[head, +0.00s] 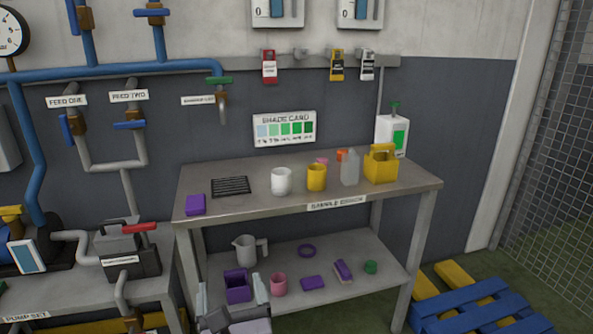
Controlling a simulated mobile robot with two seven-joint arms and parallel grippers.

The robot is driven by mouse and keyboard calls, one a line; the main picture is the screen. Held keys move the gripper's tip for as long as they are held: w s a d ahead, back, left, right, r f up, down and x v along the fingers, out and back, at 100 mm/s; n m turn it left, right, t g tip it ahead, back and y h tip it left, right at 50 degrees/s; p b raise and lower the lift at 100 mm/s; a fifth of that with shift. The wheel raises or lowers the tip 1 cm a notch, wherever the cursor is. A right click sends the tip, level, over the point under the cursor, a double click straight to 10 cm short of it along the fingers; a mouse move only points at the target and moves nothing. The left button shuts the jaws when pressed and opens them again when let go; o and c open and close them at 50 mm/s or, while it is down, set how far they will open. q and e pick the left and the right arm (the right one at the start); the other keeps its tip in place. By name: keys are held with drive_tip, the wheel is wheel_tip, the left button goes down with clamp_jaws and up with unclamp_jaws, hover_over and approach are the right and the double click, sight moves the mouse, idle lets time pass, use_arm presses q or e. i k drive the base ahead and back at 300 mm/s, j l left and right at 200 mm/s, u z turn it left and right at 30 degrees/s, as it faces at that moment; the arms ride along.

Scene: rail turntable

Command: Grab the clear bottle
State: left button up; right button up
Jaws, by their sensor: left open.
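The clear bottle (350,170) stands upright toward the right of the bench top (240,205), between a yellow cup (316,178) and a yellow caddy (381,165). An orange item (342,154) shows partly behind it. My left gripper (230,288) is at the bottom of the head view, open, its two fingers pointing up. It appears in front of the lower shelf, well below and left of the bottle, with nothing visibly held. My right gripper is not in view.
A white cup (281,182), a black grate (231,187) and a purple block (195,204) are on the bench top. The lower shelf (340,301) holds a jug (248,250), a pink cup (279,284) and several purple items. Blue pallets (475,308) lie at right.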

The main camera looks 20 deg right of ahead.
sight(350, 161)
drive_tip(key=i+l, duration=0.35)
drive_tip(key=l, duration=0.15)
drive_tip(key=i+l, duration=0.35)
drive_tip(key=l, duration=0.2)
drive_tip(key=i+l, duration=0.35)
drive_tip(key=l, duration=0.15)
drive_tip(key=i+l, duration=0.35)
drive_tip(key=l, duration=0.2)
drive_tip(key=i+l, duration=0.1)
drive_tip(key=i+u, duration=0.05)
drive_tip(key=i, duration=0.05)
